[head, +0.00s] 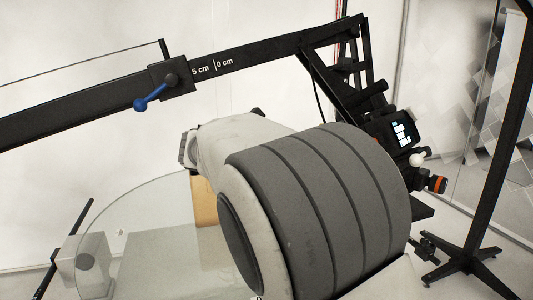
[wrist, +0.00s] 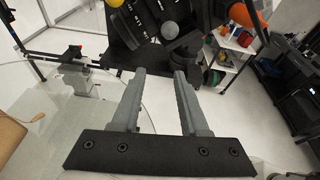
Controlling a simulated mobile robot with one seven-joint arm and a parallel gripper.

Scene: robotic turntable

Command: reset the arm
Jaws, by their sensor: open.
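The long black boom arm (head: 105,95) slopes up to the right across the head view, with white "0 cm" marks on its side. A black clamp block (head: 171,77) with a blue lever handle (head: 155,92) sits on it. The boom joins a black frame at upper right, above a control unit with a lit screen (head: 402,134). My gripper (wrist: 160,73) is open and empty in the wrist view, pointing toward black equipment with a pale ball knob (wrist: 168,31). It touches nothing that I can see. My own arm hides it in the head view.
A round glass plate (head: 115,207) lies at lower left, with a tan block (head: 205,202) behind my arm. An orange-tipped knob (head: 437,184) and a black stand foot (head: 468,255) are at right. In the wrist view, a shelf with coloured items (wrist: 236,45) stands beyond.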

